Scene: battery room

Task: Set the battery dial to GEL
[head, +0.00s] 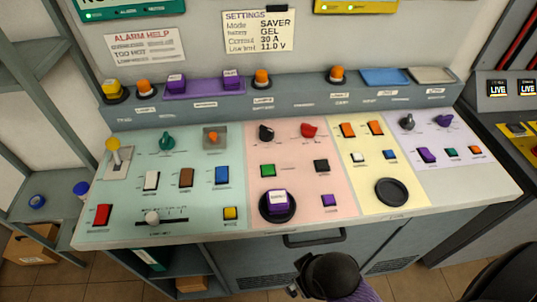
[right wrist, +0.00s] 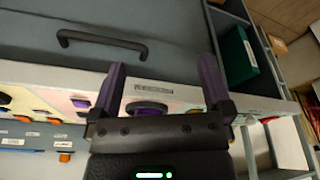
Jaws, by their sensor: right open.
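The sloped console carries several rotary knobs: a teal one (head: 167,140) on the green panel, a black one (head: 266,132) and a red one (head: 308,130) on the pink panel, and a grey one (head: 407,122) and a purple one (head: 444,120) on the lilac panel. Their labels are too small to read, so I cannot tell which is the battery dial. A settings note (head: 258,31) lists battery GEL. My right gripper (right wrist: 160,65) is open and empty at the console's front edge, touching no knob. In the head view its dark wrist shows at bottom centre. My left gripper is out of view.
A dark handle (head: 314,239) sits below the front edge. Shelving (head: 38,75) stands at left, another console (head: 507,110) at right.

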